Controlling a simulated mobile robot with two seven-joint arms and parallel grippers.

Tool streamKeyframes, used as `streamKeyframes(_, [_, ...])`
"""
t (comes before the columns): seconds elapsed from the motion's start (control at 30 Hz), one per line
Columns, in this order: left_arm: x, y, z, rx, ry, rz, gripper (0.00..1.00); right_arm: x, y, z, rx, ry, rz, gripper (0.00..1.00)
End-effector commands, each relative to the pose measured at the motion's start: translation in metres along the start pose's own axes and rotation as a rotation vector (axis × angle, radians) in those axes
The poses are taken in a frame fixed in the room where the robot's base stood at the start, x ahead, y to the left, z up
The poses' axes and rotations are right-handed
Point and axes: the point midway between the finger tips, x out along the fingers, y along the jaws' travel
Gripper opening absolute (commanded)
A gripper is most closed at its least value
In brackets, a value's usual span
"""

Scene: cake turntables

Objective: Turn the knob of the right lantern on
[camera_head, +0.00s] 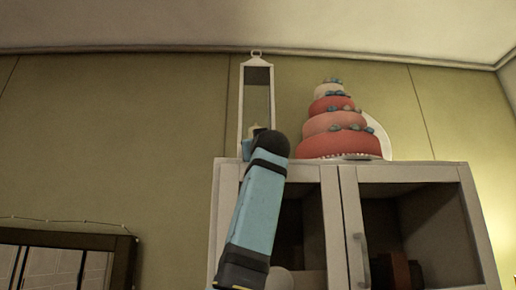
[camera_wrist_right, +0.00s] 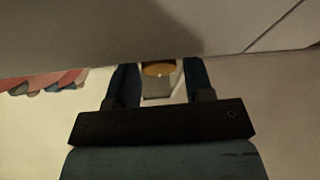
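One tall white-framed lantern (camera_head: 242,100) with a ring on top stands on the left end of a cabinet's top. A pale candle-like shape shows low inside it. My blue right arm covers its lower part, so no knob shows in the head view. In the right wrist view, which looks upside down, my right gripper (camera_wrist_right: 160,82) is open, with its two dark blue fingers apart. An orange-brown round piece (camera_wrist_right: 158,69) and a pale piece show between the fingers; I cannot tell if either is the knob or whether the fingers touch them. My left gripper is not in view.
A red and pink tiered cake (camera_head: 340,146) stands close to the right of the lantern, with a white disc behind it. The white cabinet (camera_head: 332,215) has dark door panes. A dark-framed piece of furniture (camera_head: 125,245) stands at lower left. The wall between is bare.

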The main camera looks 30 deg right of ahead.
Motion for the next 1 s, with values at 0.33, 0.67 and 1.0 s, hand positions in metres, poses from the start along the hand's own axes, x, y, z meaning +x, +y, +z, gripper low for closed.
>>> streamKeyframes(0.33, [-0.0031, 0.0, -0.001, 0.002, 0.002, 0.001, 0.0, -0.0003, -0.0007, -0.0004, 0.022, 0.001, 0.009, 0.12])
streamKeyframes(0.67, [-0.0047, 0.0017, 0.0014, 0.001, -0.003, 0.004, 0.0, -0.0005, -0.0019, -0.0012, 0.275, 0.016, 0.116, 0.13])
streamKeyframes(1.0, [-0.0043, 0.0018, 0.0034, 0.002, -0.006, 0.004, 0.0, -0.0006, -0.0013, -0.0014, 0.344, 0.022, 0.147, 0.12])
